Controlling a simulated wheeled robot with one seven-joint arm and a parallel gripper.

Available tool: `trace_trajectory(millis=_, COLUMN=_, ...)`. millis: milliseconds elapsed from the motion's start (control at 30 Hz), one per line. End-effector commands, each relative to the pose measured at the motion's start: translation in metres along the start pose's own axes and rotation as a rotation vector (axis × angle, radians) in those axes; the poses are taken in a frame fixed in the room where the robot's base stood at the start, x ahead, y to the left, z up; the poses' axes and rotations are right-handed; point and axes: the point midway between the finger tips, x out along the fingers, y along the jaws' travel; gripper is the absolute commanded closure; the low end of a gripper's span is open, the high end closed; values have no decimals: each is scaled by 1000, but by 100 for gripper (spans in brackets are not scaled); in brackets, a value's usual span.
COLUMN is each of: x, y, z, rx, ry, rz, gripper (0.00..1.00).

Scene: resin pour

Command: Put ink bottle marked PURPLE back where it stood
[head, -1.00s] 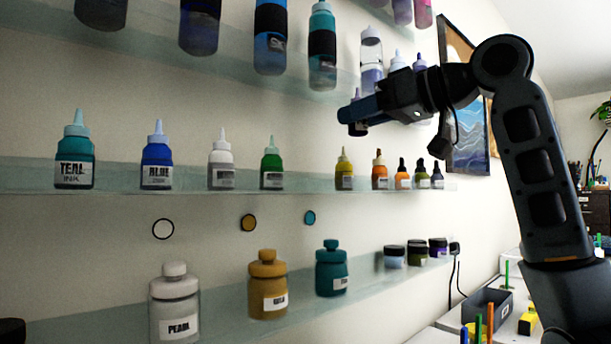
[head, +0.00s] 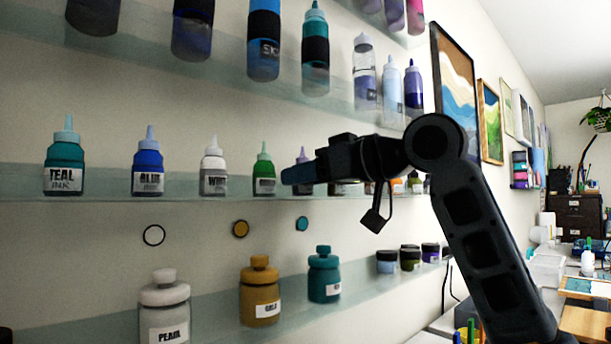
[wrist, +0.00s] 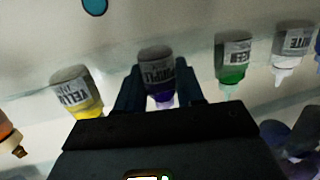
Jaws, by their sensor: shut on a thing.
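The ink bottle marked PURPLE (wrist: 158,72) is upright between the two fingers of my gripper (head: 298,174), which is shut on it. The wrist view shows it upside down, with a grey label and purple ink. In the head view only the bottle's tip and lower edge (head: 305,189) show around the finger. It is at the middle shelf (head: 100,196), between the green bottle (head: 264,170) and the yellow bottle (wrist: 77,92). I cannot tell whether its base touches the shelf.
Teal (head: 65,160), blue (head: 148,165) and white (head: 214,170) bottles stand left of the green one. The upper shelf holds more bottles; the lower has pearl (head: 165,308), gold (head: 260,293) and teal (head: 324,275) jars. Small gaps separate the purple bottle from its neighbours.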

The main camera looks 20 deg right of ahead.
Motion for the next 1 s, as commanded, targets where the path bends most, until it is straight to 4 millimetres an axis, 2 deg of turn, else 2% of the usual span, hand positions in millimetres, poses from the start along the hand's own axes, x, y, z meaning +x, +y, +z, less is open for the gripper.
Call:
trace_trajectory(millis=267, x=0, y=0, z=3, rx=0, ry=0, rz=0, gripper=92)
trace_trajectory(millis=300, x=0, y=0, z=2, rx=-1, ry=0, rz=0, gripper=59)
trace_trajectory(millis=533, x=0, y=0, z=2, rx=-1, ry=0, rz=0, gripper=37)
trace_trajectory(millis=867, x=-1, y=0, z=-2, rx=-2, ry=1, rz=0, gripper=36)
trace_trajectory(millis=1000, x=-18, y=1, z=-1, rx=-2, ry=3, rz=2, gripper=36)
